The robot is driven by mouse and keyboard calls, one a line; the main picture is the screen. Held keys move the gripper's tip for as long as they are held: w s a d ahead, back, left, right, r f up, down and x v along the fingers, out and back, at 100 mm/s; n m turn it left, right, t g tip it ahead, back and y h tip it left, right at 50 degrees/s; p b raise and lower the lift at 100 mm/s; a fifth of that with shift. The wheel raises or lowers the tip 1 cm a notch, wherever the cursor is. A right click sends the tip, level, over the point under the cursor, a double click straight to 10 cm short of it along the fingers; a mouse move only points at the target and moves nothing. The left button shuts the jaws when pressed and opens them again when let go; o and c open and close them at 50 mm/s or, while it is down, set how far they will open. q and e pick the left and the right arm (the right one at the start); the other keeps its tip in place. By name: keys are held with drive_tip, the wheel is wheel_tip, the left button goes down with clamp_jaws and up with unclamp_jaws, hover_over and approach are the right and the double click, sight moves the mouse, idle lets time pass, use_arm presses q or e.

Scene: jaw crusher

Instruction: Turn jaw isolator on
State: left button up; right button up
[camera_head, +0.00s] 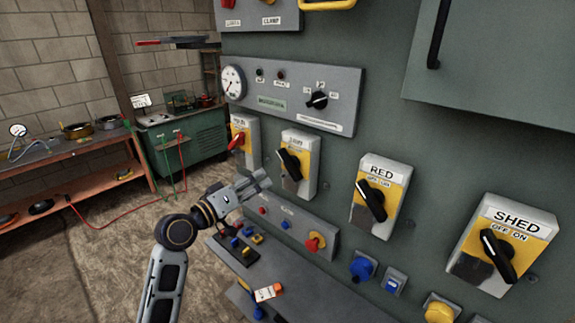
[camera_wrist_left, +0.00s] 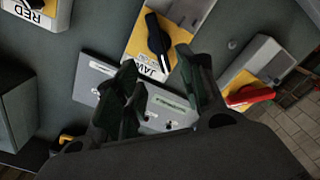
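The jaw isolator (camera_head: 306,141) is a yellow-faced grey box with a black rotary handle (camera_head: 290,164) on the green panel wall. Its handle slants from upper left to lower right in the head view. In the left wrist view the isolator (camera_wrist_left: 183,22) shows a "JAW" label and its black handle (camera_wrist_left: 158,35) just beyond my fingers. My left gripper (camera_head: 262,181) is below and left of the isolator in the head view. Its two fingers stand apart and empty in the left wrist view (camera_wrist_left: 163,85), and I see no contact with the handle. My right gripper is not in view.
A red-handled isolator (camera_head: 244,126) is left of it. Below are a button panel (camera_head: 292,228) with a red knob and a ledge (camera_head: 300,285) with small items. A workbench (camera_head: 75,150) stands left; floor between is open.

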sight(286, 166)
use_arm(q)
drive_tip(key=p+x, duration=0.2)
drive_tip(key=x, duration=0.6)
drive_tip(key=shift+r, duration=0.1)
drive_tip(key=shift+p+x, duration=0.5)
drive_tip(key=shift+x, duration=2)
clamp_jaws()
